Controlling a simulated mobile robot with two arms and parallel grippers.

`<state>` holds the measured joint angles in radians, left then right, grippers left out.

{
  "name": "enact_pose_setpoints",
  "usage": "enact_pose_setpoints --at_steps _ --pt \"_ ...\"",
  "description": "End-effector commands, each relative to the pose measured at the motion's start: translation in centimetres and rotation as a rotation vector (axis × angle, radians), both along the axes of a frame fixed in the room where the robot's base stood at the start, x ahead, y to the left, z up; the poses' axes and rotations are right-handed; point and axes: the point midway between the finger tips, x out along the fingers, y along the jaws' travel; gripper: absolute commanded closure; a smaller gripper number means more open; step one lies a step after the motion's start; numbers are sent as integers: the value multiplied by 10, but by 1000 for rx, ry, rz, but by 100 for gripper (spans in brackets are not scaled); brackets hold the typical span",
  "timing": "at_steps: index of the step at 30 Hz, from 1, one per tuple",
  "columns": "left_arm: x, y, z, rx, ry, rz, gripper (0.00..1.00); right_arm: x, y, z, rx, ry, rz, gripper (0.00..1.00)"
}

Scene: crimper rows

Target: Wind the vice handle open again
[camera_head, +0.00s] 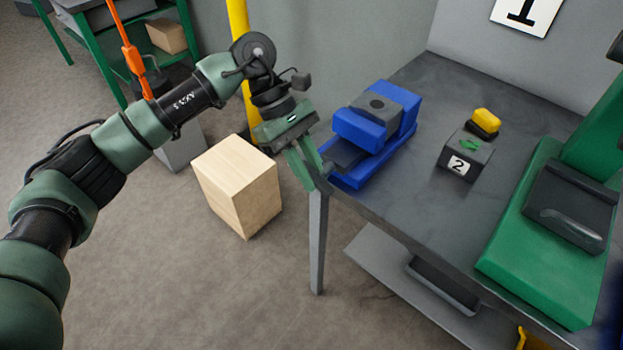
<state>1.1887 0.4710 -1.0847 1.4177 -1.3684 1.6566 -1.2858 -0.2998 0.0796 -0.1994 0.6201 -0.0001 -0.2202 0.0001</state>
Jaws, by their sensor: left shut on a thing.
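The blue vice (403,136) stands on the grey workbench near its left edge, with a dark grey block on top. My left arm comes in from the left, and my left gripper (318,178) is at the vice's near left end, beside the bench edge. Its green fingers point down and are shut on the vice handle, which they and the bench corner mostly hide. I cannot make out the handle's angle or how far apart the vice's jaws are. My right gripper is not in view.
A green machine (530,250) fills the bench's right side. A wooden block (238,187) stands left of the bench leg. A yellow post (238,18) rises behind my arm.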

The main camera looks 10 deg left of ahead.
Motion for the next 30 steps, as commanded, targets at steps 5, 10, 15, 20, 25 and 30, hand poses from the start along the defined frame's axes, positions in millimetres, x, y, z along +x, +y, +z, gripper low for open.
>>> enact_pose_setpoints --at_steps 5,10,15,20,25,30 --pt "1 0 1 -16 7 0 100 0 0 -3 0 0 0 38" --pt "1 0 2 -16 8 1 100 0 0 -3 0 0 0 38" --pt "1 0 2 -16 8 1 72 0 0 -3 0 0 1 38" --pt "0 0 1 -14 8 1 58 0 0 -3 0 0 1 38" --pt "0 0 1 -13 9 1 58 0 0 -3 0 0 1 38" --pt "5 6 9 -12 7 3 58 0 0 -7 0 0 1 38"
